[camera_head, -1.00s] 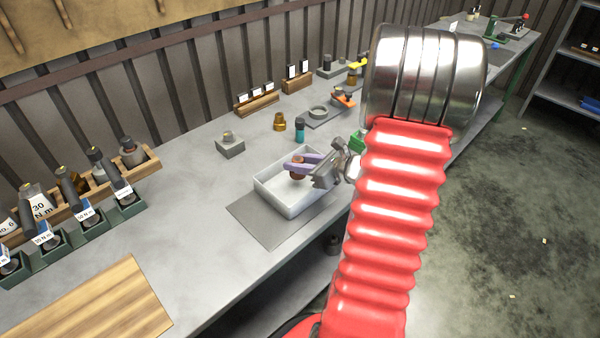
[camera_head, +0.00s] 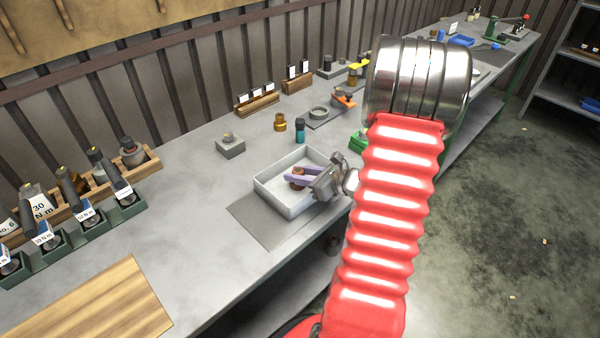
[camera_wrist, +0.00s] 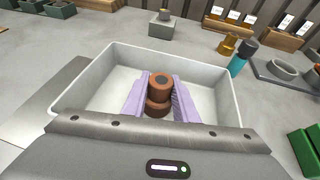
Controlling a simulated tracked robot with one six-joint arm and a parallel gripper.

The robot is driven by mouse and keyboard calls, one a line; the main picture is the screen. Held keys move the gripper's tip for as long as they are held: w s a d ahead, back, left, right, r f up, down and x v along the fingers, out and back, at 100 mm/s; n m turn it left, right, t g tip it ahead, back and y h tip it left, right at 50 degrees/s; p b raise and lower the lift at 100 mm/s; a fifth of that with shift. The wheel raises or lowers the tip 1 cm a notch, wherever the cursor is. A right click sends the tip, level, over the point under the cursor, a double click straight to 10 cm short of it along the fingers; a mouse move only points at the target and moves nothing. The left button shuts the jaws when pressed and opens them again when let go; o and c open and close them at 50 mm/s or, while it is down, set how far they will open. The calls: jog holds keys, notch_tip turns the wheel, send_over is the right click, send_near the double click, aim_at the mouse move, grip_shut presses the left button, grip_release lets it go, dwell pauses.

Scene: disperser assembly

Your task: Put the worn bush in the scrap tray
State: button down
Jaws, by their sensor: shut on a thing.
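The worn bush (camera_wrist: 159,88) is a brown, stepped cylinder with a dark hole in its top, standing about upright. My gripper (camera_wrist: 160,92) is shut on it, with one lilac finger on each side. In the head view, my gripper (camera_head: 298,178) reaches into the white scrap tray (camera_head: 272,201) from the right, and the bush (camera_head: 298,184) shows between the fingers. In the wrist view, the tray (camera_wrist: 80,83) surrounds the bush and fingers. The bush is inside the tray's outline; whether it touches the floor I cannot tell.
The tray stands on a grey mat (camera_head: 262,228) near the bench's front edge. Behind it are a grey block (camera_head: 230,147), a brass fitting (camera_head: 280,122) and a teal bottle (camera_head: 300,132). A green part (camera_head: 358,142) lies to the right.

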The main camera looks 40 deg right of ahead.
jog(key=c, duration=1.4)
grip_release()
jog(key=v, duration=1.2)
jog(key=shift+r, duration=0.1)
